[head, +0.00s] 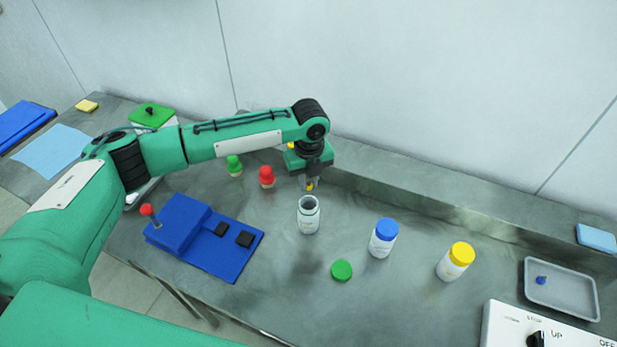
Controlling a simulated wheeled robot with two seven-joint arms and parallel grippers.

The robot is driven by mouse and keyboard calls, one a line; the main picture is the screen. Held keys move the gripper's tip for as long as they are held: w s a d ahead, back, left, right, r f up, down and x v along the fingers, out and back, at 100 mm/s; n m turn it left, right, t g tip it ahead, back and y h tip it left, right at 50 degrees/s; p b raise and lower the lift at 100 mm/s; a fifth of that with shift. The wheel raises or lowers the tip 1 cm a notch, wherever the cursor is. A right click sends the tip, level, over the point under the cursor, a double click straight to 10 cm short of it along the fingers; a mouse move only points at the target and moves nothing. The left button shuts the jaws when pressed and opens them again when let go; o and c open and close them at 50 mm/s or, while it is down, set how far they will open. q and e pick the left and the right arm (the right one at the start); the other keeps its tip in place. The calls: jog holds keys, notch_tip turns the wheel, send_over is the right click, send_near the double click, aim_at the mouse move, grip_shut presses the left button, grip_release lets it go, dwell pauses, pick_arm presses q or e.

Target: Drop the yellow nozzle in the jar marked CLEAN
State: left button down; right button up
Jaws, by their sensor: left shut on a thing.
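My left gripper (309,186) points down just behind and above the open white jar (308,222). It is shut on a small yellow thing, the yellow nozzle (309,184), of which only a little shows between the fingers. The jar stands upright with no lid on, and its mouth faces up. The lettering on its label is too small to read, so I cannot tell whether it says CLEAN. A jar with a blue lid (383,238) and a jar with a yellow lid (456,262) stand to the right. My right gripper is not in view.
A green lid (341,270) lies in front of the open jar. Green (234,165) and red (267,176) topped pieces stand left of the gripper. A blue device (206,236) is at left front. A grey tray (561,287) and white control box (515,325) are at right.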

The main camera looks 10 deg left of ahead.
aim_at(308, 183)
pick_arm(q)
notch_tip(308, 183, down, 4)
jog(key=b, duration=0.4)
jog(key=shift+f, duration=1)
